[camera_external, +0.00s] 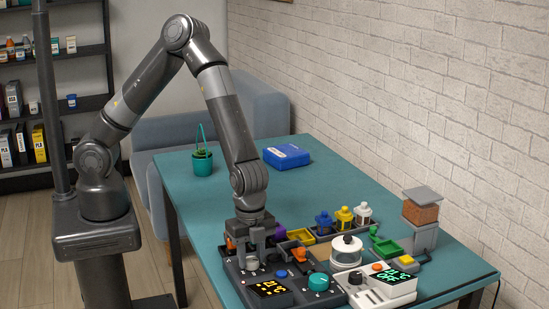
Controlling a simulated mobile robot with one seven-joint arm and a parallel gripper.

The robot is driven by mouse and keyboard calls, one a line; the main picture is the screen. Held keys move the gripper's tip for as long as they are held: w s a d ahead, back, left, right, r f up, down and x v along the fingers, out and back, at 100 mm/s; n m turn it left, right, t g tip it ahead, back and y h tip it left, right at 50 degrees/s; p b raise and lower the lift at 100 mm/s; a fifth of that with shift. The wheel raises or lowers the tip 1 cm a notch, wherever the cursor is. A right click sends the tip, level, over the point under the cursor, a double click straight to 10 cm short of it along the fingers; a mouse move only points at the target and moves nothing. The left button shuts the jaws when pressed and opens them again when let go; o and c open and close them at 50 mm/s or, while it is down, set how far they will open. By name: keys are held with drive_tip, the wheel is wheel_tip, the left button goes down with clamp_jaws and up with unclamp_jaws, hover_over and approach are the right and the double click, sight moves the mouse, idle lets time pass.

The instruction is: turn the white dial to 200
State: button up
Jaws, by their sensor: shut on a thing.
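The white dial (252,264) is a small pale knob on a dark control panel (232,270) at the near left of the teal table. My gripper (252,255) points straight down over it and is shut on it. The fingers hide part of the dial, and its pointer and scale cannot be read. An orange-lit display (270,287) sits on the panel in front of the dial. Its digits are too small to read surely.
A teal dial (319,281) and an orange knob (299,254) stand right of my gripper. Farther right are a white device with a green display (392,276) and a round white-lidded pot (346,252). Small bins and bottles stand behind. The table's far left part (230,190) is mostly clear.

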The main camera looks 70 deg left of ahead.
sight(252, 259)
drive_tip(key=m, duration=0.6)
drive_tip(key=shift+m, duration=0.3)
drive_tip(key=m, duration=0.5)
drive_tip(key=shift+m, duration=0.3)
drive_tip(key=o, duration=1)
wheel_tip(252, 259, up, 11)
drive_tip(key=shift+f, duration=0.1)
idle(0.5)
